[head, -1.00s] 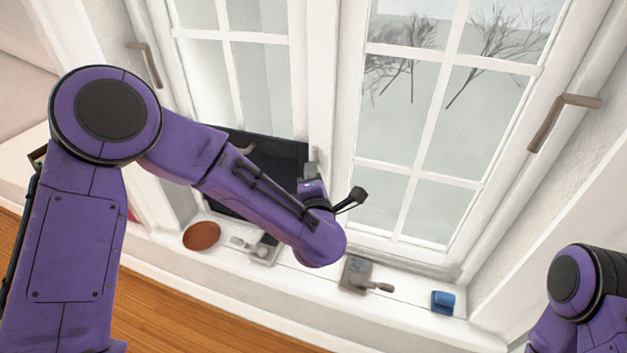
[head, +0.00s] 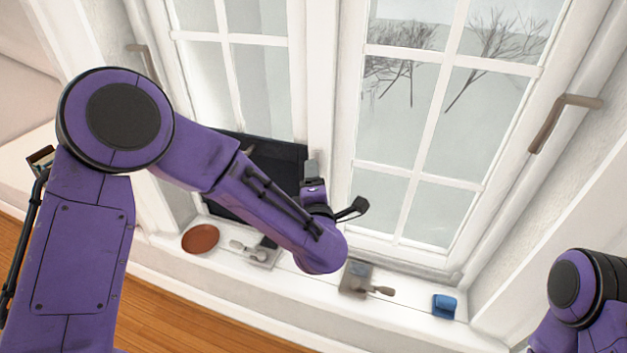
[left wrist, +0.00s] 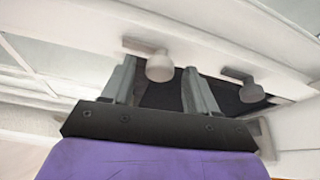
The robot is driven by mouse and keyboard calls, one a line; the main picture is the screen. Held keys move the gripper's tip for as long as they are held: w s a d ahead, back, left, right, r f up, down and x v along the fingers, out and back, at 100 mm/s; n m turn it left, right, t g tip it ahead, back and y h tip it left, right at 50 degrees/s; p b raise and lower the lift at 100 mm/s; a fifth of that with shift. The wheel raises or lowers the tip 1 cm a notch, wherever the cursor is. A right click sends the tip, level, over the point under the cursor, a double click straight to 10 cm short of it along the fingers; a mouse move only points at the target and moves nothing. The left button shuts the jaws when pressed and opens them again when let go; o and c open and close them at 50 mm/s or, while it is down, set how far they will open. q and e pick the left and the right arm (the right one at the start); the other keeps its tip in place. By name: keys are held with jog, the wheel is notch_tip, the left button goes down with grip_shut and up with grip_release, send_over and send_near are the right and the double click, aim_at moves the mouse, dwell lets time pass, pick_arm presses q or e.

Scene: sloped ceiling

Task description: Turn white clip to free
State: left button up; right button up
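In the left wrist view, a whitish clip with a rounded knob (left wrist: 160,66) hangs from a white frame, in front of a dark panel. It shows in the gap between the two grey fingers of my left gripper (left wrist: 160,72). The fingers are apart; I cannot tell whether either touches the knob. A second, similar clip (left wrist: 250,91) is to the right, outside the fingers. In the head view my left gripper (head: 312,166) is at the dark panel's right edge (head: 275,165), by the window post; the clip there is not clear. My right gripper is out of view.
The white sill below holds a reddish-brown disc (head: 200,239), a grey plate with a lever (head: 262,255), another lever block (head: 355,277) and a blue object (head: 444,305). Brown window handles (head: 562,120) are at the sides. My left forearm hides part of the panel.

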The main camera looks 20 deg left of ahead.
pick_arm(q)
jog(key=b+v, duration=0.1)
jog(key=v, duration=0.9)
jog(key=shift+s+b, duration=0.25)
jog(key=shift+b, duration=0.05)
jog(key=shift+d, duration=0.15)
